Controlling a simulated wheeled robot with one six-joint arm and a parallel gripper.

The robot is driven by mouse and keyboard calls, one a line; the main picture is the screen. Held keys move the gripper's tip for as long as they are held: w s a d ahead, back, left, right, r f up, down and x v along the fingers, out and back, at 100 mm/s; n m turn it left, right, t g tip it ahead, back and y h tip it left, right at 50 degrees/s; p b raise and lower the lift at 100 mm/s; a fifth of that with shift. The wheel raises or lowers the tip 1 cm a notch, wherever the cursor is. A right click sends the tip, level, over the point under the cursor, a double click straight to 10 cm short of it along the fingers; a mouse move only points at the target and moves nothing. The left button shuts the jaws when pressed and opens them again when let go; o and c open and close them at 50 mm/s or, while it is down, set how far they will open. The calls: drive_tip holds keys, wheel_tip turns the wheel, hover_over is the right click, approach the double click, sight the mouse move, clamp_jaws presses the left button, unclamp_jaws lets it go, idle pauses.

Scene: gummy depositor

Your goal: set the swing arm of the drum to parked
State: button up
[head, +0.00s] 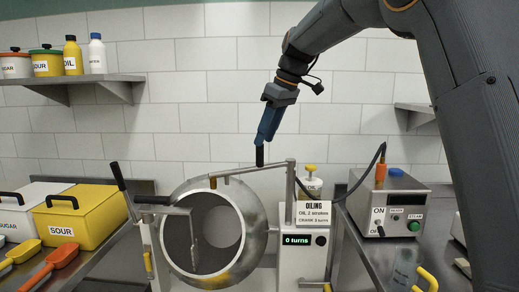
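The metal drum (246,212) sits low in the middle of the head view, its round mouth facing me. A thin grey swing arm (236,172) runs from an upright post at its right to above the drum's mouth. A short brownish nozzle hangs at its left end. My gripper (261,143) points down from above, over the swing arm near its post end. A dark upright piece (259,156) shows between the gripper's tip and the bar. I cannot tell whether it is a knob or my fingertips, or whether the gripper is closed on it.
A black-gripped lever (119,178) rises left of the drum, and a bracket with a paddle (194,236) reaches into its mouth. A control box (303,258) reads "0 turns". Right stands a metal machine (392,200) with a cable; left are yellow SOUR (75,214) and white SUGAR bins.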

sight(259, 165)
drive_tip(key=shift+p+x, duration=0.75)
drive_tip(key=shift+x, duration=2.35)
drive_tip(key=shift+s, duration=0.1)
clamp_jaws()
